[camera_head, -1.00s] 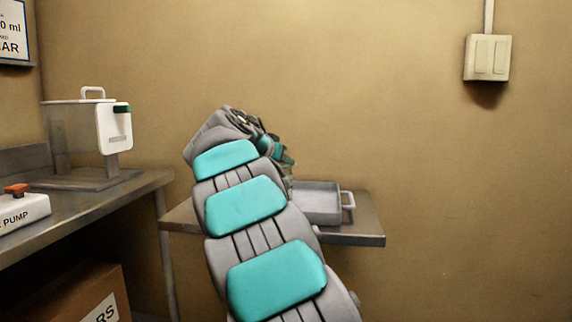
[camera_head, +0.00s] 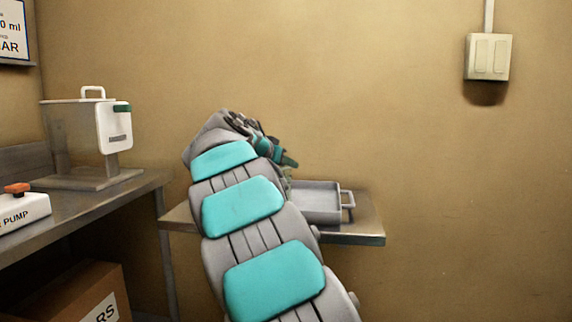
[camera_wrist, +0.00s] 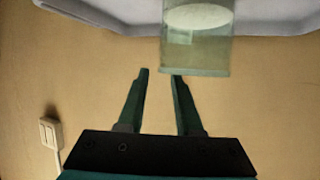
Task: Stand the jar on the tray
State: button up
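The jar (camera_wrist: 197,52) is clear, with a pale disc or fill inside. In the wrist view, which is turned upside down, it appears upright at the grey tray (camera_wrist: 275,22), apparently standing on it. The tray (camera_head: 318,215) with its side handle also shows in the head view, on a small metal shelf. My gripper (camera_wrist: 160,74) has its two dark green fingers apart with nothing between them. The jar lies beyond the fingertips and to the right in the wrist view. In the head view my arm hides most of the gripper (camera_head: 287,161), and the jar is not clearly visible.
The shelf (camera_head: 368,232) has a bare strip right of the tray. At left, a bench (camera_head: 100,200) carries a clear container with a white front (camera_head: 115,128) and a pump box (camera_head: 20,212). A cardboard box (camera_head: 60,297) sits below. A switch (camera_head: 488,57) is on the wall.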

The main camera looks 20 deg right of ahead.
jog(key=b+v, duration=0.1)
jog(key=v, duration=1)
jog(key=shift+s+a, duration=0.2)
jog(key=shift+a, duration=0.1)
jog(key=s+d+f+n+g+y, duration=0.1)
jog(key=s+f+n+g+y, duration=0.4)
jog(key=s+f, duration=1.55)
jog(key=s+a+f+n+g+y, duration=0.2)
jog(key=s+a+f, duration=0.4)
jog(key=s+f, duration=0.4)
jog(key=s+a+f+n+g+y, duration=0.2)
jog(key=s+a+f, duration=0.4)
jog(key=s+f, duration=0.4)
jog(key=s+n+y, duration=0.1)
jog(key=s+n, duration=0.1)
jog(key=s, duration=0.1)
jog(key=shift+s+a+g+y, duration=0.2)
jog(key=shift+a+g+y, duration=0.1)
jog(key=shift+y, duration=0.1)
